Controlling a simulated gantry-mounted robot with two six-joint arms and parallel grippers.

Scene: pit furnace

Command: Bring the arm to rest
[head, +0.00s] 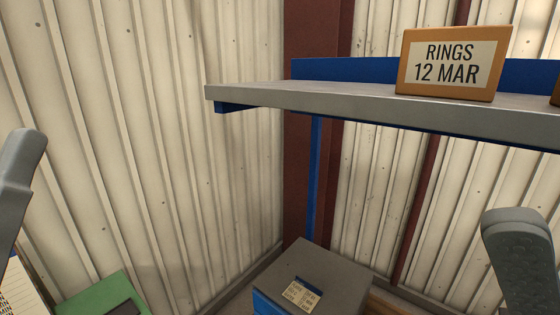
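A grey link of my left arm stands at the left edge of the head view. A grey, rounded link of my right arm stands at the lower right edge. Neither gripper is in the picture, so I cannot see whether they are open or shut, or whether they hold anything. The arm links appear clear of the shelf and cabinet.
A grey-topped shelf (330,97) with a blue back edge bears an orange-framed sign (453,64) reading "RINGS 12 MAR". Below is a grey-topped cabinet (325,270) with a label (301,296). A green object (92,297) sits lower left. Corrugated walls (150,120) stand behind.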

